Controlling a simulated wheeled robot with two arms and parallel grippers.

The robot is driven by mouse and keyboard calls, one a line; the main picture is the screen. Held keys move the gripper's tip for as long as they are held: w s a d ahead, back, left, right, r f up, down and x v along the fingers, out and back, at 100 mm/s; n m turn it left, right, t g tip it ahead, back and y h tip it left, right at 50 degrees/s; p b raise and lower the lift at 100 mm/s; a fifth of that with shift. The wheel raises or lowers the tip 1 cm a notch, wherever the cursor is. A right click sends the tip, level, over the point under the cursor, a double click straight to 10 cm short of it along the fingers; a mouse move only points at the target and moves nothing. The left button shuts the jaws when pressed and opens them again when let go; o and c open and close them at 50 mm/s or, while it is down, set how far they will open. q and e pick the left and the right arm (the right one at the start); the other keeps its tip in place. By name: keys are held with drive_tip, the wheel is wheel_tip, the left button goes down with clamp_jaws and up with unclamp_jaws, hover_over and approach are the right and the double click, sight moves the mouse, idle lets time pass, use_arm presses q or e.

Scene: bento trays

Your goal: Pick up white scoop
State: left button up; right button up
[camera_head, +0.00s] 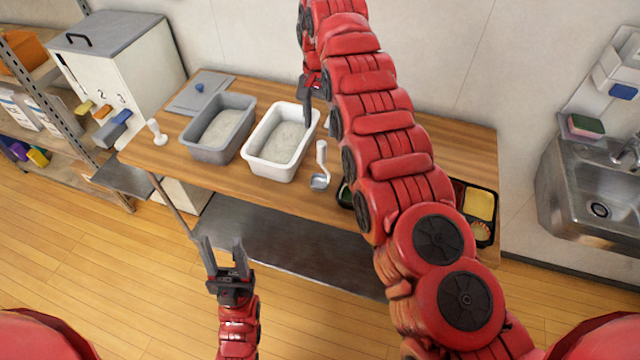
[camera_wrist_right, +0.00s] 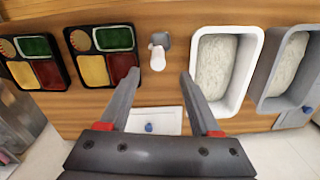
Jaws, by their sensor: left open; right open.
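The white scoop (camera_head: 321,154) lies on the wooden table just right of the white tub, its greyish bowl toward the table's front edge. In the right wrist view the scoop (camera_wrist_right: 158,60) is seen end-on ahead of the fingers, in line with the gap between them. My right gripper (camera_wrist_right: 160,77) is open and empty, apart from the scoop; in the head view it is partly hidden near the back of the table. My left gripper (camera_head: 221,246) is open and empty, in front of the table and far from the scoop.
The white tub (camera_head: 252,163) and grey tub (camera_head: 191,149) stand left of the scoop. Bento trays (camera_wrist_right: 71,70) lie on its other side, mostly behind my right arm. A small white tool (camera_head: 157,133) stands far left.

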sight(321, 143)
wheel_tip(321, 143, down, 6)
drive_tip(key=shift+d+r+p, duration=0.1)
drive_tip(key=shift+d+p, duration=0.05)
drive_tip(key=shift+p, duration=1)
wheel_tip(321, 143, down, 3)
drive_tip(key=shift+s+d+p, duration=0.1)
drive_tip(key=shift+p, duration=1.1)
drive_tip(key=shift+f+b, duration=0.4)
drive_tip(key=shift+f, duration=0.75)
clamp_jaws()
